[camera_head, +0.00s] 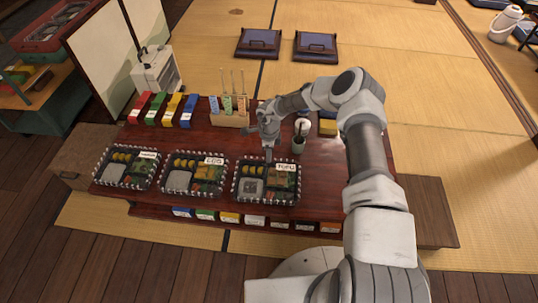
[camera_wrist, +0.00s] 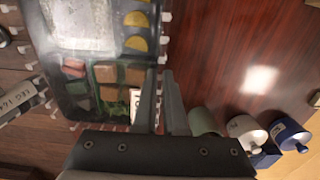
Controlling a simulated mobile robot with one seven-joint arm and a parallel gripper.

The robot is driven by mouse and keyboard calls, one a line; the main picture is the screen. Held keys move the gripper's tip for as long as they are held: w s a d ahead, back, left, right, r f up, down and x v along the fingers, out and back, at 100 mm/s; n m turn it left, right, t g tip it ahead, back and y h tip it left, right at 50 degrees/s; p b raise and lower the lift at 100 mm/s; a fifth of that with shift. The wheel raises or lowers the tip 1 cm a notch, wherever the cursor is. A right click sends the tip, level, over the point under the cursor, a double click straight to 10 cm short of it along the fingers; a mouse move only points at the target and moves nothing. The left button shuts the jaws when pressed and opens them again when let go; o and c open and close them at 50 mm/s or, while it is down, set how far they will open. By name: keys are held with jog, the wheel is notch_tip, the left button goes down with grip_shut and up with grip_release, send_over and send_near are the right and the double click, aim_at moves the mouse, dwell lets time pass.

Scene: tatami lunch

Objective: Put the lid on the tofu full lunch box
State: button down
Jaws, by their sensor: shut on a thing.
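The tofu lunch box (camera_head: 252,187) is the rightmost of three dark boxes along the table's near edge, with a "TOFU" label at its back right. It holds yellow slices, a pale block and brown and green food, and also shows in the wrist view (camera_wrist: 72,95). A hazy, glossy clear sheet, apparently the lid (camera_wrist: 85,38), lies over the food in the wrist view. My gripper (camera_head: 268,158) points down at the box's back edge. Its fingers (camera_wrist: 163,88) are close together at that edge, apparently on the lid's rim. How the lid sits on the box is unclear.
The egg box (camera_head: 180,186) and another box (camera_head: 112,178) stand left. White pegs ring the boxes. A wooden holder (camera_head: 230,119) with sticks and coloured cartons (camera_head: 172,106) line the back.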

jog(key=shift+c, duration=1.8)
grip_release()
jog(key=shift+r, duration=0.15)
notch_tip(320, 180, up, 8)
jog(key=p, duration=0.6)
